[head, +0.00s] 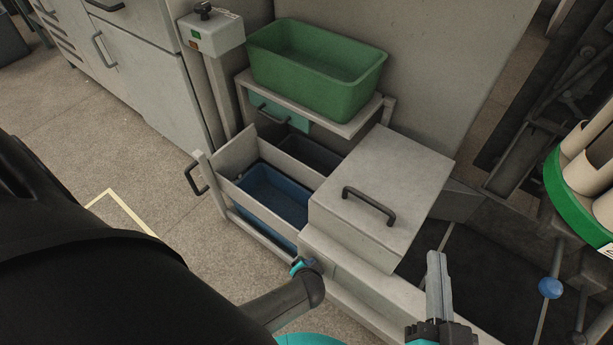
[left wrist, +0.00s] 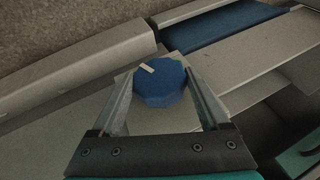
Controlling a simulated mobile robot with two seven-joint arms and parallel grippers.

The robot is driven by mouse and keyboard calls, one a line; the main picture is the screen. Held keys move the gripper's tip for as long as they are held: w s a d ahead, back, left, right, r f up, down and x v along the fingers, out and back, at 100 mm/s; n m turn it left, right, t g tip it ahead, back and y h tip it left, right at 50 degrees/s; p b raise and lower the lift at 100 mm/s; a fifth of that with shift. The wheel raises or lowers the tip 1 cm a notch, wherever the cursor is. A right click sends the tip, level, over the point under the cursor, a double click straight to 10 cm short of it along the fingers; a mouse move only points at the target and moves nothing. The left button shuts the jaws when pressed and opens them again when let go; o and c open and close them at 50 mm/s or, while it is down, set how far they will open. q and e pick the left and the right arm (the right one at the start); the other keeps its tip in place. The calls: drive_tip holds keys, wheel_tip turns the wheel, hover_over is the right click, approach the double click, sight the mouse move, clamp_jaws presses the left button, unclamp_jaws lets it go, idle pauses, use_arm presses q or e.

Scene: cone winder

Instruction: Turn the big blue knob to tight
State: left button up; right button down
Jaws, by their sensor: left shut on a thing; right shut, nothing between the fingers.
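The big blue knob (left wrist: 160,86) sits on a light grey machine panel in the left wrist view. My left gripper (left wrist: 161,72) is shut on the knob, with one finger on each side. In the head view my left arm hides most of this area, and the knob cannot be made out for sure. My right gripper (head: 437,276) is shut and empty at the lower right of the head view, away from the knob.
A green bin (head: 316,100) stands on a shelf behind an open drawer with a blue bin (head: 270,190). A grey box with a black handle (head: 369,205) is beside it. A small blue ball on a rod (head: 550,288) and white cones (head: 590,165) are at the right.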

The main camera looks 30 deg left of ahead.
use_arm(q)
drive_tip(key=shift+s+d+f+y, duration=0.1)
drive_tip(key=shift+s+f+y, duration=0.05)
drive_tip(key=shift+y, duration=0.75)
drive_tip(key=o, duration=1.2)
drive_tip(key=shift+o, duration=0.2)
drive_tip(key=shift+r, duration=0.2)
